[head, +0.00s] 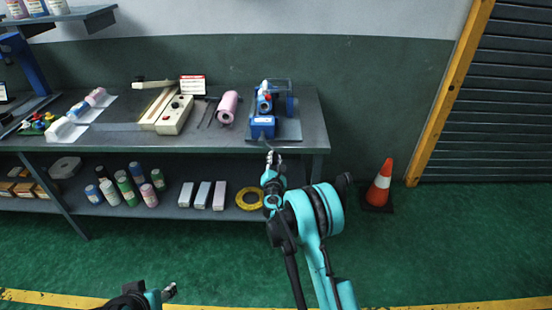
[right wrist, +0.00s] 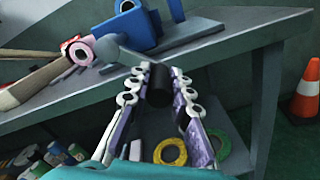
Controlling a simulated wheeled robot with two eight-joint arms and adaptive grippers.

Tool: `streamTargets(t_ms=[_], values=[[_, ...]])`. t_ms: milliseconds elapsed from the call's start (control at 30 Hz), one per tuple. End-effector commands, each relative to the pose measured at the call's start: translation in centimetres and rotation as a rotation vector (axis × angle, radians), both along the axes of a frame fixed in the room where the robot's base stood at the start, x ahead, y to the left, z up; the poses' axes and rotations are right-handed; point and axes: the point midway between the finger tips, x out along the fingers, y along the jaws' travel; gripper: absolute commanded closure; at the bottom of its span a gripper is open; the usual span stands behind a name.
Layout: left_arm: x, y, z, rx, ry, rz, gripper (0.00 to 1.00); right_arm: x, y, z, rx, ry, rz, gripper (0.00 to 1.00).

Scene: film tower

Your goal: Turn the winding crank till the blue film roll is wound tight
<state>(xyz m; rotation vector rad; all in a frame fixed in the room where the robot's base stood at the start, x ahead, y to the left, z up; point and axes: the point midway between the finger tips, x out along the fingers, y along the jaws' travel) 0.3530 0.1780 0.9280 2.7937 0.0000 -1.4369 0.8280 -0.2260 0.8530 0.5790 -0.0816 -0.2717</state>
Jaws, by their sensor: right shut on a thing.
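The blue winder (head: 262,127) stands on a grey base plate at the right end of the bench. A blue roll (head: 289,103) shows at its right side; how tightly it is wound is too small to tell. In the right wrist view, the winder's blue body (right wrist: 128,32) is at the top, with a grey crank arm (right wrist: 118,50) in front. My right gripper (head: 272,158) is at the bench's front edge, shut on the black crank handle (right wrist: 158,88), which sits between its fingers. My left gripper (head: 170,290) is low at the bottom, away from the bench; its opening is unclear.
The bench (head: 225,148) carries a pink roll (head: 228,107) and a cream sealer (head: 175,112) left of the winder. The lower shelf holds several bottles, boxes and a yellow ring (head: 240,200). An orange cone (head: 380,184) stands right of the bench. The green floor in front is clear.

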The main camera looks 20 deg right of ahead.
Motion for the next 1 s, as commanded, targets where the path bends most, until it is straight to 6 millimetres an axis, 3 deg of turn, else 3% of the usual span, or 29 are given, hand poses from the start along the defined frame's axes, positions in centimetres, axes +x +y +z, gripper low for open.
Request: streamTargets(t_ms=[500, 1000], values=[[0.0, 0.0, 0.0, 0.000, 0.000, 0.000, 0.52, 0.8, 2.8, -1.9, 0.468, -0.134, 0.000, 1.00], [0.0, 0.0, 0.0, 0.000, 0.000, 0.000, 0.52, 1.7, 6.0, -2.2, 0.925, -0.265, 0.001, 1.00]])
